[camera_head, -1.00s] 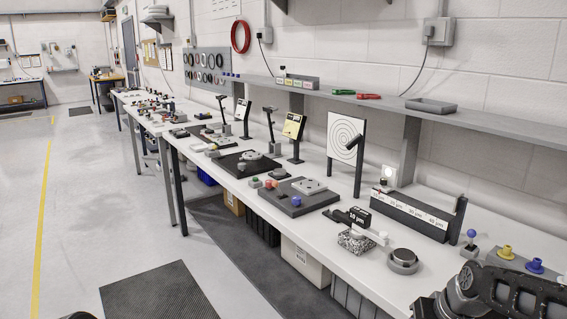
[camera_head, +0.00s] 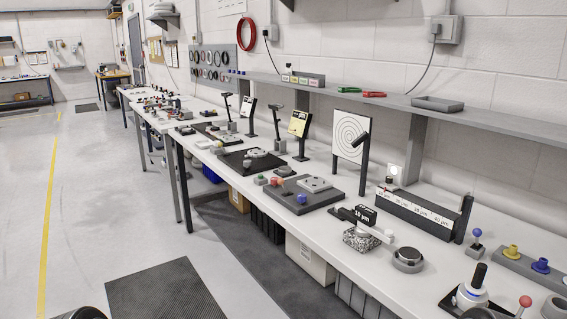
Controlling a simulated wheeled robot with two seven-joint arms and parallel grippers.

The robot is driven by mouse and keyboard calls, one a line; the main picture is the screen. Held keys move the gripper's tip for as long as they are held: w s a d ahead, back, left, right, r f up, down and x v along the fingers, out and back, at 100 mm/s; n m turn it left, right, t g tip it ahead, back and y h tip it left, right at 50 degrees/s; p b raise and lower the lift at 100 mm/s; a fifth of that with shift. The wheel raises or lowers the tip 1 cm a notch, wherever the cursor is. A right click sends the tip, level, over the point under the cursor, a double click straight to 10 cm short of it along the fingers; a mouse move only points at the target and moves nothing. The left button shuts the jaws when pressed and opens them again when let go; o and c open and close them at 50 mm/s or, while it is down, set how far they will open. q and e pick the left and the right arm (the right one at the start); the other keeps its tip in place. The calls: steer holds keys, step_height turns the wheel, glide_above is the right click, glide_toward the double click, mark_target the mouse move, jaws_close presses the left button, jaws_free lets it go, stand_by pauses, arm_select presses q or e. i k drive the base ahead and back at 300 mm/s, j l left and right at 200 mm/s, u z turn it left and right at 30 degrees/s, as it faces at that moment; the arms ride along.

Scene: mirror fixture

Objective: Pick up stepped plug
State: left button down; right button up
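Two small stepped-looking plugs, one yellow (camera_head: 511,251) and one blue (camera_head: 541,265), stand upright in a grey block (camera_head: 525,266) at the right of the bench. I cannot tell for sure which thing is the stepped plug. Neither of my grippers shows in this view. Only a dark rounded part of mine is at the bottom left edge.
The long white bench (camera_head: 330,232) holds a black fixture with a white scale (camera_head: 404,212), a speckled block (camera_head: 361,238), a blue-knobbed post (camera_head: 477,236) and a black-handled device (camera_head: 472,290). A grey shelf (camera_head: 480,119) runs above. The floor at left is open.

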mark_target(475, 286)
steer(key=z, duration=2.15)
steer(key=j+z, duration=0.65)
steer(key=z, duration=0.25)
steer(key=k+j+z, duration=0.15)
steer(key=j+z, duration=0.15)
steer(key=z, duration=0.2)
steer(key=k+j+z, duration=0.1)
steer(key=j+z, duration=0.15)
steer(key=z, duration=0.2)
steer(key=k+j+z, duration=0.3)
steer(key=k+j, duration=0.8)
steer(key=i+j, duration=0.1)
